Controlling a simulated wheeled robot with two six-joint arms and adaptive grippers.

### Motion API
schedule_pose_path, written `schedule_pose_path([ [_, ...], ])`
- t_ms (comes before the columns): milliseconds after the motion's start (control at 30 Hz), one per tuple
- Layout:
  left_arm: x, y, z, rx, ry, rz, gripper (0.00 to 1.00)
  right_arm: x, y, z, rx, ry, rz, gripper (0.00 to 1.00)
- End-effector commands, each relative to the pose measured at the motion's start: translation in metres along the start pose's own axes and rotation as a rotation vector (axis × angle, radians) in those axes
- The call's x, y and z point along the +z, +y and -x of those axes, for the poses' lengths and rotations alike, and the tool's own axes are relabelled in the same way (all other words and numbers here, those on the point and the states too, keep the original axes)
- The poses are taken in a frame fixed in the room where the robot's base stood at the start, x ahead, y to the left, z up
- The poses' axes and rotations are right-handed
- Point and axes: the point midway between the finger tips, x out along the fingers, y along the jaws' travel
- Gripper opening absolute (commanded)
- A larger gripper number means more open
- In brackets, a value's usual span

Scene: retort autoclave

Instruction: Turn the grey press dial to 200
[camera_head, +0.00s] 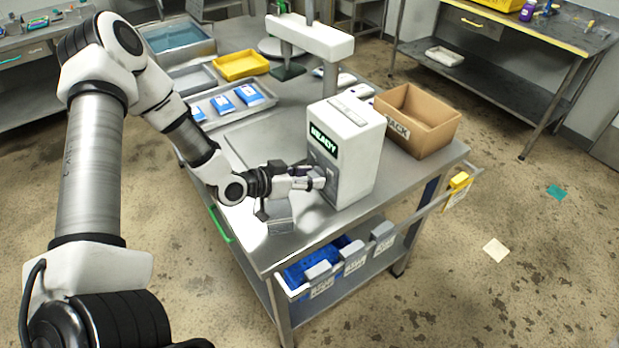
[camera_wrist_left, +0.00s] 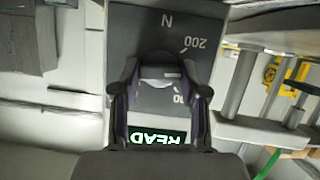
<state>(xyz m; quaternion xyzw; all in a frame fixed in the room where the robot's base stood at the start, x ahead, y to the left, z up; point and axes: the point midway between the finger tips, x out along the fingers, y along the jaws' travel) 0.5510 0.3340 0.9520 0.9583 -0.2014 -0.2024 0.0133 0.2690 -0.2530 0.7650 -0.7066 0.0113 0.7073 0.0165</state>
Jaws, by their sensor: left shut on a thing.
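The white press box (camera_head: 349,150) stands on the steel table, with a green READY display (camera_head: 323,141) on its grey front. My left gripper (camera_head: 312,180) reaches that front from the left. In the left wrist view, which is upside down, its two fingers are shut on the grey dial (camera_wrist_left: 160,71), one on each side. The mark 200 (camera_wrist_left: 193,44) is clear of the fingers, and another number is partly covered. A pale line shows on the dial, but I cannot tell surely which mark it faces. My right gripper is not in view.
An open cardboard box (camera_head: 432,124) stands right beside the press. A yellow tray (camera_head: 240,65) and a tray with blue packs (camera_head: 221,117) lie behind. A small grey block (camera_head: 279,213) is below my gripper.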

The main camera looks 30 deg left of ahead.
Motion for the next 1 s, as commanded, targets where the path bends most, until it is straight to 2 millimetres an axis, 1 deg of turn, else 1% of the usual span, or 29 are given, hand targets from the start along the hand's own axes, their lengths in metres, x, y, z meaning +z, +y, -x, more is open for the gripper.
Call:
schedule_pose_path([
  [300, 0.001, -0.004, -0.001, 0.112, 0.003, 0.270, 0.09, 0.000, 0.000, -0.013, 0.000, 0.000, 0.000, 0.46],
  [600, 0.001, -0.005, -0.001, 0.203, 0.003, 0.491, 0.09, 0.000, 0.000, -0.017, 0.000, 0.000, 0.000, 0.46],
  [800, 0.001, -0.005, -0.001, 0.242, 0.002, 0.585, 0.09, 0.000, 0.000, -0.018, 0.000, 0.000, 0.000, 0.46],
  [1000, 0.001, -0.005, -0.001, 0.261, 0.004, 0.631, 0.09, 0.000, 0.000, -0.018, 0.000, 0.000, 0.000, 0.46],
])
